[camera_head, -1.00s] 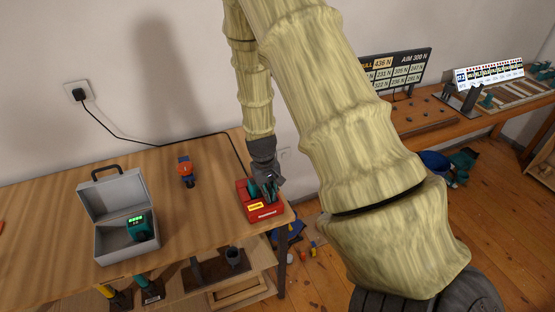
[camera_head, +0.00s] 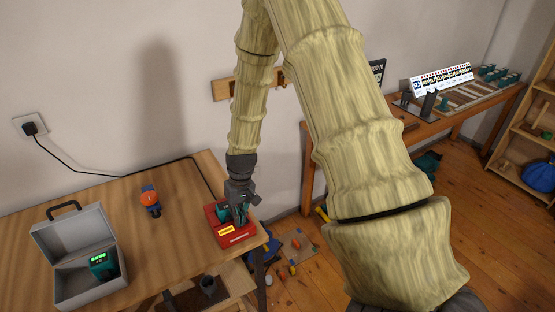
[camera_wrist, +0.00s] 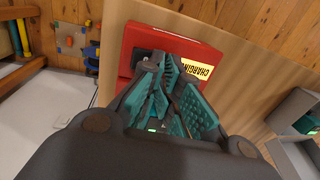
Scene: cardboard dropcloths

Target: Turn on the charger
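The charger is a red box (camera_head: 237,240) with a yellow label, near the right end of the wooden table. In the wrist view the red charger (camera_wrist: 140,38) lies under my fingers, and its yellow label (camera_wrist: 196,70) reads "CHARGING". My gripper (camera_head: 240,212) points down at the top of the charger. In the wrist view its teal-padded fingers (camera_wrist: 174,80) cover much of the charger top. A small green glow shows low between them. A teal part (camera_head: 223,213) shows beside the fingers on the charger. I cannot tell whether the fingers are apart or shut on something.
A grey open case (camera_head: 75,262) holding a teal device with green lights stands at the left. An orange and blue tool (camera_head: 150,201) stands on the table (camera_head: 120,205). A black cord runs from the wall socket (camera_head: 30,127) towards the charger. Small items lie on the floor at right.

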